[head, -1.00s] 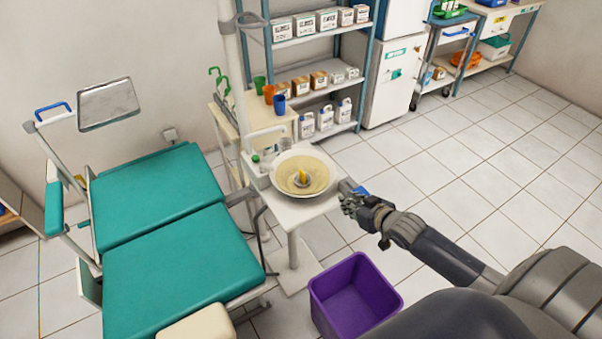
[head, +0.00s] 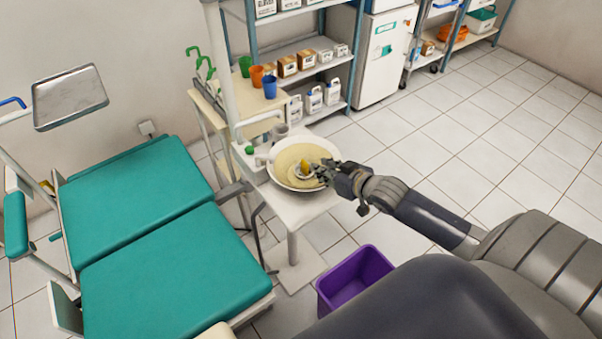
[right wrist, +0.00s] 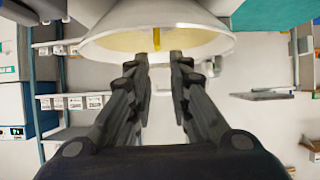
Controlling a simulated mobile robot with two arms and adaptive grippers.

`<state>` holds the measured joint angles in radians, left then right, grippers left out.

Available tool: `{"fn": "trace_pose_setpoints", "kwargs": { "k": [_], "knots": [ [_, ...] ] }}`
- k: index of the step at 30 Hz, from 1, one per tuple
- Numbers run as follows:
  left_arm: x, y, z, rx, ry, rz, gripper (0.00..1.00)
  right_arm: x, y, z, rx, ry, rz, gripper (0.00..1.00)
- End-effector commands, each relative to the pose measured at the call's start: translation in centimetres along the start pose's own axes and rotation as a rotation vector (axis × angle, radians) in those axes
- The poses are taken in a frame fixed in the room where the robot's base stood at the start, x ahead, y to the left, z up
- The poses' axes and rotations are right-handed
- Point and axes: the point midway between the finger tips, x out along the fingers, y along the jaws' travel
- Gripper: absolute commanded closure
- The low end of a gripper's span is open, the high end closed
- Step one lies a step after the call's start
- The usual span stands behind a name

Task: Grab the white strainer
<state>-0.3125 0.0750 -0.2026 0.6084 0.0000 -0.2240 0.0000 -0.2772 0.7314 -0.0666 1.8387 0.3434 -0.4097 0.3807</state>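A small white round piece, which looks like the strainer (head: 299,172), sits in the middle of the round basin (head: 288,154). A yellow object (head: 305,164) stands in or on it. My right gripper (head: 322,172) is over the right side of the basin, close to the white piece, and partly covers it. In the right wrist view my right gripper (right wrist: 161,58) has its two fingers apart with nothing between them. The basin's rim (right wrist: 190,17) and the yellow object (right wrist: 156,38) show just beyond the fingertips. The strainer itself is not clear there. My left gripper is not in view.
The basin stands on a white stand beside a teal dental chair (head: 160,255). A faucet (head: 262,118) and a cup (head: 279,131) are at its back. A purple bin (head: 352,275) is on the floor in front. Shelves (head: 300,50) stand behind.

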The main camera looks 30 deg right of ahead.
Motion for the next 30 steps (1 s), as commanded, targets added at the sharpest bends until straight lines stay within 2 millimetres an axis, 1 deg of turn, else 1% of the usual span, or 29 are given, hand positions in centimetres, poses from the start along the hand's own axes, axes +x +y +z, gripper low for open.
{"fn": "trace_pose_setpoints", "kwargs": {
  "k": [1, 2, 5, 7, 9, 12, 15, 18, 23, 26, 30],
  "knots": [
    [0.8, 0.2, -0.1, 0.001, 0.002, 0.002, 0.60, 0.4, 0.0, 0.7, 0.000, 0.000, 0.000, 0.82],
    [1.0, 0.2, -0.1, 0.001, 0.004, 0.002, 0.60, 0.5, 0.0, 0.8, 0.000, 0.000, 0.000, 0.82],
    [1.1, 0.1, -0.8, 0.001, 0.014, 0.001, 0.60, 0.8, 0.0, 0.9, 0.000, 0.000, 0.001, 0.82],
    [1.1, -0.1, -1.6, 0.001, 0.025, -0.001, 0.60, 1.4, 0.0, 0.8, 0.000, 0.001, 0.000, 0.82],
    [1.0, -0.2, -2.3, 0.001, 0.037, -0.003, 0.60, 2.3, 0.1, 0.8, 0.000, 0.002, 0.001, 0.82],
    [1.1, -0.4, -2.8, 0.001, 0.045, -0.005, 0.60, 3.7, 0.1, 0.7, 0.001, 0.002, 0.001, 0.82],
    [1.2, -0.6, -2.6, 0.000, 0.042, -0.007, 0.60, 4.9, 0.1, 0.8, 0.003, 0.001, 0.001, 0.82],
    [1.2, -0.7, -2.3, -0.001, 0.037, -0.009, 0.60, 5.7, 0.1, 0.8, 0.001, 0.001, 0.000, 0.82],
    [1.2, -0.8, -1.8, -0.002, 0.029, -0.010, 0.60, 6.2, 0.1, 0.8, 0.000, 0.000, 0.000, 0.82],
    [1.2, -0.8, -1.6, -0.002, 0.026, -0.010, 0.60, 6.9, 0.2, 0.8, 0.000, 0.001, 0.001, 0.82],
    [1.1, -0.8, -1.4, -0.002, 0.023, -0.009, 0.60, 8.6, 0.3, 0.8, 0.001, 0.002, 0.001, 0.82]
  ]
}}
